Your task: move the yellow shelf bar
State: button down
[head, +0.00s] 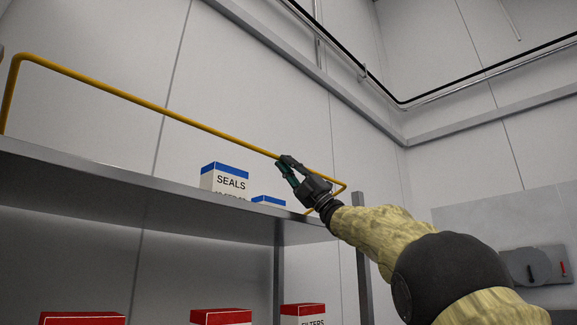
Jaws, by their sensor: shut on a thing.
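The yellow shelf bar (150,105) is a thin rail with bent ends. It runs above the top shelf (150,169) from the far left down to the right in the head view. Its left end bends down to the shelf, and its right end bends down near the shelf's right corner. My gripper (283,166) is at the right part of the bar and is shut on it. The fingers cover a short piece of the bar, so the exact contact is partly hidden.
A white and blue SEALS box (225,180) and a lower blue-topped box (268,201) stand on the top shelf, left of my gripper. Several red-topped boxes (221,317) are below. A grey panel with a dark round fitting (530,266) is on the right wall.

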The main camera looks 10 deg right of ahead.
jog(key=shift+w+f+t+b, duration=0.1)
jog(key=shift+f+t+b, duration=0.2)
jog(key=shift+f+b, duration=0.45)
dwell(1.0)
jog(key=shift+f, duration=0.1)
dwell(0.3)
jog(key=c, duration=1.8)
grip_release()
jog(key=o, duration=0.3)
jog(key=shift+w+a+f, duration=0.1)
jog(key=shift+w, duration=0.15)
jog(key=shift+s, duration=0.1)
